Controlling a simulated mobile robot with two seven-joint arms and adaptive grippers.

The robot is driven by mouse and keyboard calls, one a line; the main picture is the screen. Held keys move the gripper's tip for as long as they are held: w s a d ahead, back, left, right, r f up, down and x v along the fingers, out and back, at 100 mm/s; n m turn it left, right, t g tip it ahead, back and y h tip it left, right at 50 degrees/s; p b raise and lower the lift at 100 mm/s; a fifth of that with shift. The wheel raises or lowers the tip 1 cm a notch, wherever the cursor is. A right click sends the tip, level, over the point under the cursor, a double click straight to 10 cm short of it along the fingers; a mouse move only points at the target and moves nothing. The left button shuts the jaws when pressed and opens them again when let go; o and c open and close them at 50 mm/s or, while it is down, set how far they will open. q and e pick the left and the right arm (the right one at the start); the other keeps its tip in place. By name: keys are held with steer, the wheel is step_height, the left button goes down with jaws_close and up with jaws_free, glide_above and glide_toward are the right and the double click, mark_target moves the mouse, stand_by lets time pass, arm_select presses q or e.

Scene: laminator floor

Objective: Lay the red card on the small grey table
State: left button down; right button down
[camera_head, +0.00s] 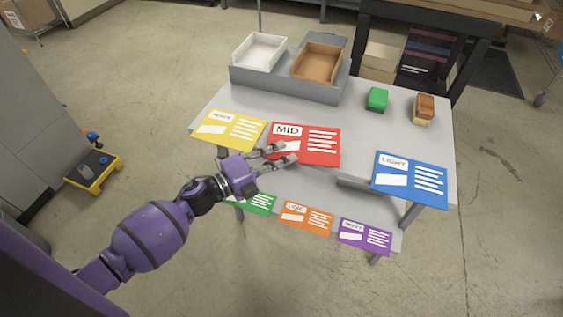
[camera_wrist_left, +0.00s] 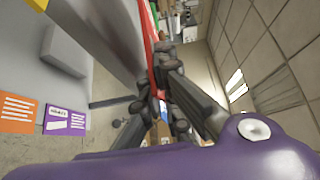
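The red card (camera_head: 318,147), marked MID, lies near the front edge of a grey table top (camera_head: 345,115), between a yellow and a blue card. My left gripper (camera_head: 290,154) is at the card's front left part, its two fingers apart and overlapping the card in the head view. In the left wrist view the red card (camera_wrist_left: 151,40) shows nearly edge-on as a thin strip beside the fingers (camera_wrist_left: 168,95). I see no clear grip on it. Which surface is the small grey table is not certain; this grey one is the only clear candidate. My right gripper is out of view.
The yellow card (camera_head: 229,130) and blue card (camera_head: 410,180) flank the red one. Green, orange (camera_head: 306,217) and purple cards sit on a lower shelf. White (camera_head: 260,52) and brown (camera_head: 318,63) trays stand behind; a green block (camera_head: 377,99) and a brown block (camera_head: 424,108) sit right.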

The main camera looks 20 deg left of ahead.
arm_select(q)
step_height(320, 180, down, 3)
steer(key=shift+w+a+f, duration=0.1)
steer(key=shift+w+f, duration=0.05)
steer(key=shift+f, duration=0.05)
steer(key=shift+f, duration=0.1)
steer(key=shift+f+b, duration=0.15)
steer(key=shift+b, duration=0.25)
steer(key=c, duration=2.3)
jaws_free()
steer(key=shift+o, duration=0.2)
